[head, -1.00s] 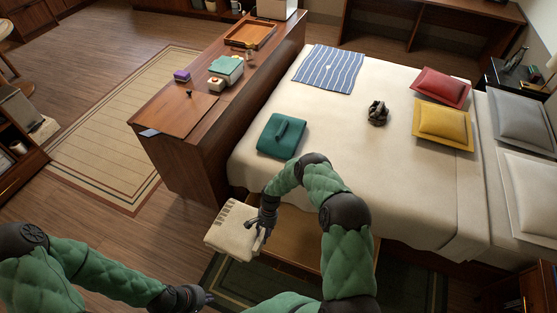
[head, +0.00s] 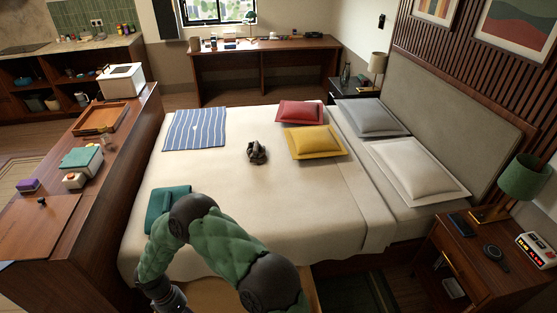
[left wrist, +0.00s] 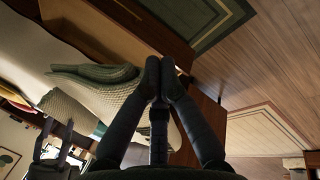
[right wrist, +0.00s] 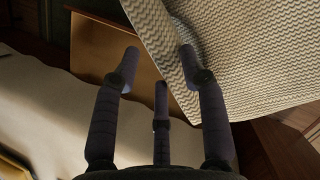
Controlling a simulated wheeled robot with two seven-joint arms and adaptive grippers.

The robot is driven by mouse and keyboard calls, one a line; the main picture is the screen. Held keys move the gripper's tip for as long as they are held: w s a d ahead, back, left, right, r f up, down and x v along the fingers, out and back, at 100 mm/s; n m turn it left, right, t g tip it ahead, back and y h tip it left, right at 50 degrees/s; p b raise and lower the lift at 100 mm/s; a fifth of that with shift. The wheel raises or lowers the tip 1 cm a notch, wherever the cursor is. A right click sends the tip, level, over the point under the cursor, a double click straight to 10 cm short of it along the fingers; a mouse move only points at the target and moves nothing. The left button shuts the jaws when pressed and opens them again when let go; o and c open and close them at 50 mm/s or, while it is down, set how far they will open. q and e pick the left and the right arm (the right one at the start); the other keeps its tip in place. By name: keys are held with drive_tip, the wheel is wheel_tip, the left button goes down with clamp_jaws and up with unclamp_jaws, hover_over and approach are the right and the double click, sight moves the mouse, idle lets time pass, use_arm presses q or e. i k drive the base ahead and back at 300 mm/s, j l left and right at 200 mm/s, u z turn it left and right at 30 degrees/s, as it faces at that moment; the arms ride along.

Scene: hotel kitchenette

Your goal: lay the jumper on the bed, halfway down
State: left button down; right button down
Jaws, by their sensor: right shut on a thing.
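The jumper (right wrist: 255,60) is a cream knitted, folded garment. It fills the upper right of the right wrist view and is below the frame in the head view. My right gripper (right wrist: 162,65) is shut on its edge, low beside the bed's near side; its wrist shows at the bottom of the head view. The bed (head: 220,225) has a cream cover, with its pillows at the right. My left gripper (left wrist: 160,65) is shut, with its fingertips together and nothing seen between them; it is outside the head view.
On the bed lie a teal folded cloth (head: 160,203), a striped blue cloth (head: 195,129), a dark grey bundle (head: 256,152), and red (head: 299,111) and yellow (head: 315,142) cushions. The bed's middle has bare room. A wooden counter (head: 85,225) stands left, a nightstand (head: 478,258) right.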

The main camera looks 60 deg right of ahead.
sight(277, 207)
drive_tip(key=k+l+u, duration=0.3)
drive_tip(key=k+l, duration=0.5)
drive_tip(key=k+l+u, duration=0.1)
drive_tip(key=l, duration=0.25)
drive_tip(key=k+l+u, duration=0.1)
drive_tip(key=l, duration=0.25)
drive_tip(key=k+l, duration=0.15)
drive_tip(key=l, duration=0.2)
drive_tip(key=k+l+u, duration=0.15)
drive_tip(key=l, duration=0.2)
drive_tip(key=k+l+u, duration=0.1)
drive_tip(key=l, duration=0.6)
drive_tip(key=k+u, duration=0.05)
